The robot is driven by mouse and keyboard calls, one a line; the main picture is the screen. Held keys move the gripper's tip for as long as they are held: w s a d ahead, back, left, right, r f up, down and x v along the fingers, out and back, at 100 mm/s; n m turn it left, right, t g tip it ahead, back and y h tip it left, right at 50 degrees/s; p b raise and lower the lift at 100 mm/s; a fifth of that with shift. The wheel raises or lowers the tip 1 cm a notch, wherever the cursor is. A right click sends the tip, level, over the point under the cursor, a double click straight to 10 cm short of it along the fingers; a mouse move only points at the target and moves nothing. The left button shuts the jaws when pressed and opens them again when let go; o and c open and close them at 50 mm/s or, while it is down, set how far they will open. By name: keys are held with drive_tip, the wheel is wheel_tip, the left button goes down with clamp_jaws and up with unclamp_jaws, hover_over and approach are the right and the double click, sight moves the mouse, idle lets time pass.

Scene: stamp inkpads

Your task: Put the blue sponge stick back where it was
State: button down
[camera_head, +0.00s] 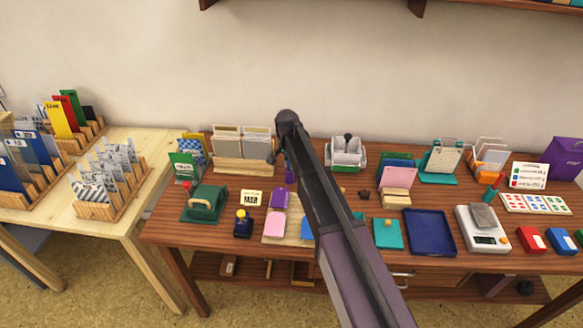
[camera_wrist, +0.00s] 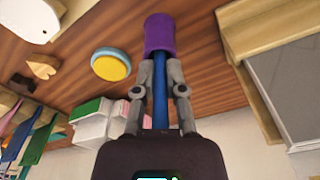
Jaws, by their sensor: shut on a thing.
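My gripper (camera_wrist: 158,95) is shut on the blue sponge stick (camera_wrist: 160,75) in the wrist view. The stick's blue shaft runs between the two fingers, and a purple sponge head (camera_wrist: 161,34) is at its far end. The wooden table top shows behind the head; I cannot tell how far above it the head is. In the head view my dark arm covers the middle of the table and much of my gripper. A small purple piece (camera_head: 291,175) beside the arm looks like the sponge head.
A wooden rack of grey cards (camera_head: 240,165) stands left of my arm. A white-and-green box (camera_head: 348,155) stands behind it to the right. A round yellow-and-blue pad (camera_wrist: 111,66) lies near the stick in the wrist view. A blue tray (camera_head: 430,232) and a scale (camera_head: 482,230) are farther right.

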drive_tip(key=shift+f, duration=0.2)
drive_tip(key=c, duration=0.7)
unclamp_jaws()
drive_tip(key=shift+r, duration=0.15)
drive_tip(key=r+p, duration=0.8)
drive_tip(key=s+r+p, duration=0.1)
drive_tip(key=r+p, duration=0.3)
drive_tip(key=shift+a, duration=0.2)
idle(0.8)
drive_tip(key=s+d+n, duration=0.2)
drive_tip(key=s+d, duration=0.6)
drive_tip(key=s+d+n, duration=0.2)
drive_tip(key=s+d, duration=0.6)
drive_tip(key=s+d+n+g, duration=0.1)
drive_tip(key=s+d, duration=0.7)
drive_tip(key=shift+s+n, duration=0.4)
